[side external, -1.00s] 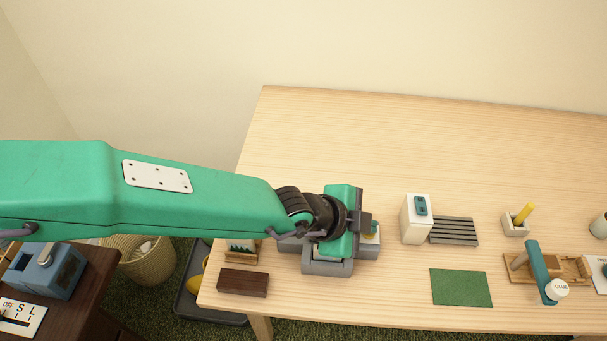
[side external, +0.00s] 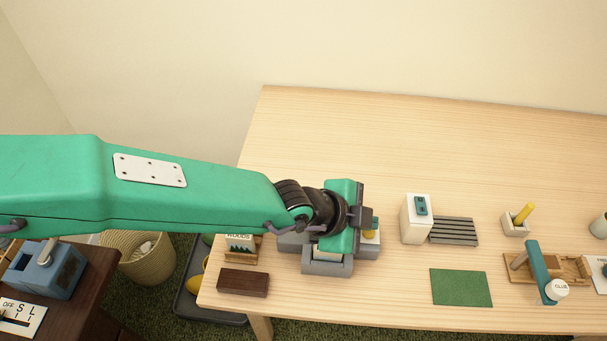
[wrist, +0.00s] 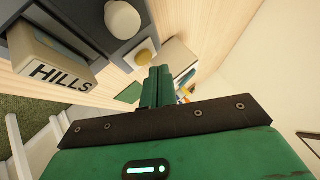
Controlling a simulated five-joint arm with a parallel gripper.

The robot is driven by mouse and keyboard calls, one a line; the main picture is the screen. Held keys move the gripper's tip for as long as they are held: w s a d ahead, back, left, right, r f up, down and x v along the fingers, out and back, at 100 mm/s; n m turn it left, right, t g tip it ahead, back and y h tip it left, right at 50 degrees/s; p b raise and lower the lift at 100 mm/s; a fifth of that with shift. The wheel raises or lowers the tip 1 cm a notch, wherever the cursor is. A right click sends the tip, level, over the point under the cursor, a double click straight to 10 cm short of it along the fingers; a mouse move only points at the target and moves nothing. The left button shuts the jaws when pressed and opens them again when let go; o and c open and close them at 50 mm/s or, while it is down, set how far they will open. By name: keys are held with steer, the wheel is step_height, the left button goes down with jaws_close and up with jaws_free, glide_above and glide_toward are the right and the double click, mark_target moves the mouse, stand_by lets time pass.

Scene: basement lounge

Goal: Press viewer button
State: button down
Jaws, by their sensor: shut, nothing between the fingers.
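The grey viewer (side external: 326,267) stands near the table's front left, mostly under my gripper (side external: 366,220). Its yellow round button (side external: 370,236) shows just past the gripper's right edge. A pale piece marked "HILLS" (wrist: 60,72) sits at the viewer. In the wrist view my gripper (wrist: 160,70) has its green fingers together and empty, to the right of the button and apart from it in the picture. Their height above it is unclear.
A holder with a "WOODS" card (side external: 240,246) and a dark brown block (side external: 243,282) are left of the viewer. A white box with a teal switch (side external: 415,220), a grey slatted rack (side external: 455,231) and a green mat (side external: 461,287) lie right. The table's back is clear.

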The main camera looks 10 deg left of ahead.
steer(key=shift+r, duration=2.75)
